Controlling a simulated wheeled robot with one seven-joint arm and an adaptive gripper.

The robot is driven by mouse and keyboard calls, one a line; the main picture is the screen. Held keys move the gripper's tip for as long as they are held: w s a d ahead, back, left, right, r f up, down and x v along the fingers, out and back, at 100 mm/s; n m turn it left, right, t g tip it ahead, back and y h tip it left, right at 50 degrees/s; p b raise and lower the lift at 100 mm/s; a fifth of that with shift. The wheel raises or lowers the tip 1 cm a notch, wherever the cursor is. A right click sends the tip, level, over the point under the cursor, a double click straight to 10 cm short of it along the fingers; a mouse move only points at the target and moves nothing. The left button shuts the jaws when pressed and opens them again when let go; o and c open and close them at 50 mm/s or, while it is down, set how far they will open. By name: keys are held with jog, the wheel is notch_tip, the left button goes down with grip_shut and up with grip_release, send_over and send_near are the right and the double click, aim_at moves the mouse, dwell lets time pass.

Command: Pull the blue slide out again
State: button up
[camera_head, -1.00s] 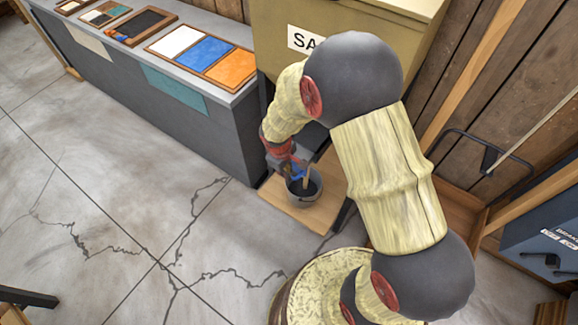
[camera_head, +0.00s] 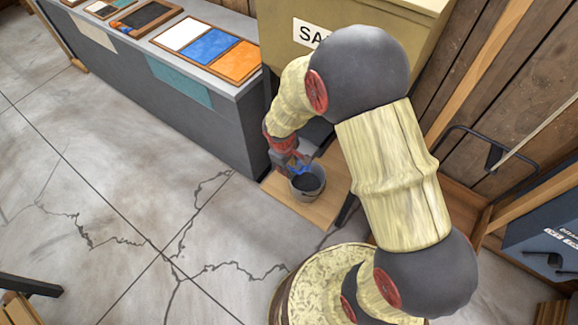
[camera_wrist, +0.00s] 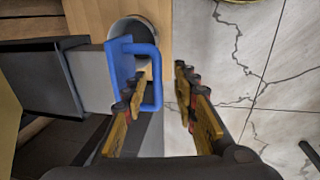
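The blue slide (camera_wrist: 121,68) shows in the wrist view as an upright plate with a loop handle. A light grey part (camera_wrist: 94,80) lies between it and a black housing (camera_wrist: 45,75). My gripper (camera_wrist: 162,80) is open at the handle. Its left finger overlaps the handle's opening, and its right finger stands to the right of the outer bar with a gap. I cannot tell whether the left finger touches the handle. In the head view, a small bit of the blue slide (camera_head: 302,168) shows beside my gripper, mostly hidden by it.
A grey bucket (camera_head: 307,183) with dark contents stands on a wooden board (camera_head: 318,209) below the slide. A tan container (camera_head: 400,35) rises behind. A grey counter (camera_head: 190,118) with colour samples stands left. The cracked floor (camera_head: 110,200) is open at left.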

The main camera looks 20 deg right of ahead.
notch_tip(320, 180, up, 12)
jog(key=s+a, duration=0.1)
jog(key=shift+s+a+f, duration=0.2)
jog(key=shift+a, duration=0.2)
dwell(0.3)
jog(key=s+d+r+m+t+p, duration=0.1)
jog(key=s+r+m+t, duration=0.1)
jog(key=s+r, duration=0.7)
jog(key=s+d+r+m+t+y, duration=0.1)
jog(key=s+d+r+m+t, duration=0.1)
jog(key=s+r+m, duration=0.3)
jog(key=s+r, duration=0.4)
jog(key=r, duration=0.7)
jog(key=shift+s+y+p, duration=0.15)
jog(key=shift+y+p, duration=0.15)
jog(key=shift+p, duration=0.05)
